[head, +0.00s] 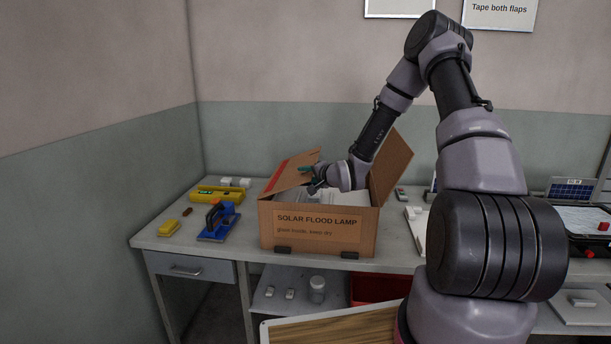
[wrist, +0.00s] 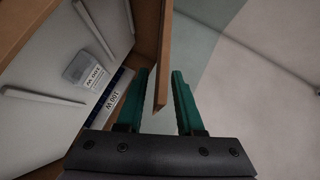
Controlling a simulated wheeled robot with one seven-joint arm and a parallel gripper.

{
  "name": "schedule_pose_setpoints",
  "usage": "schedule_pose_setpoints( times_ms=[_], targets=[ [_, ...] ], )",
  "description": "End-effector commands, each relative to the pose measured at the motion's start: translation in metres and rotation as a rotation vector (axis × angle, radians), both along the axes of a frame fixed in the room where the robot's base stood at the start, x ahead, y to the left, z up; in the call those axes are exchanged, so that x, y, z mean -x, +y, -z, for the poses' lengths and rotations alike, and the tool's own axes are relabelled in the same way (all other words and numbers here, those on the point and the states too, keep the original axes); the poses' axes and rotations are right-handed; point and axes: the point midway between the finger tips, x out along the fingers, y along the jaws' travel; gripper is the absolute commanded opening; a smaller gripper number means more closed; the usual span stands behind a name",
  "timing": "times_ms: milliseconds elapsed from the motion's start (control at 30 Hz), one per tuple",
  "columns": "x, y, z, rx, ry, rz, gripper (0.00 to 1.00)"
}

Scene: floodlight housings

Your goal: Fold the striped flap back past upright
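The striped flap (head: 288,174), brown cardboard with a red stripe, is on the left side of the open carton (head: 367,238) marked "SOLAR FLOOD LAMP". It slants up and inward over the left part of the opening. My gripper (head: 309,178) is at the flap's free edge, above the carton. In the wrist view, the flap's edge (wrist: 163,60) stands between the two green fingers of my gripper (wrist: 160,75). They are open, one on each side, with a gap visible to each. A pale lamp housing (wrist: 30,95) with a "100 W" label lies inside the carton.
The carton's right flap (head: 391,168) stands up, leaning outward. On the bench (head: 165,246) to the left are a blue tool (head: 219,224), a yellow level (head: 217,194) and a yellow block (head: 170,228). Two black stops (head: 283,250) sit at the carton's front.

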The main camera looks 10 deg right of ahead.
Motion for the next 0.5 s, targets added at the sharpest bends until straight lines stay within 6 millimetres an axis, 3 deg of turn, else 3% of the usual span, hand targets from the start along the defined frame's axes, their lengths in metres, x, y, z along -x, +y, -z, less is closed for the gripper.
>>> schedule_pose_setpoints(
  times_ms=[267, 367, 500],
  targets=[
    [-0.0017, 0.0003, 0.0003, 0.0, 0.0, 0.001, 0.36],
    [-0.0016, 0.0003, 0.0003, 0.0, 0.0, 0.001, 0.02],
    [-0.0015, 0.0003, 0.0001, 0.001, 0.0, 0.0, 0.0]
  ],
)
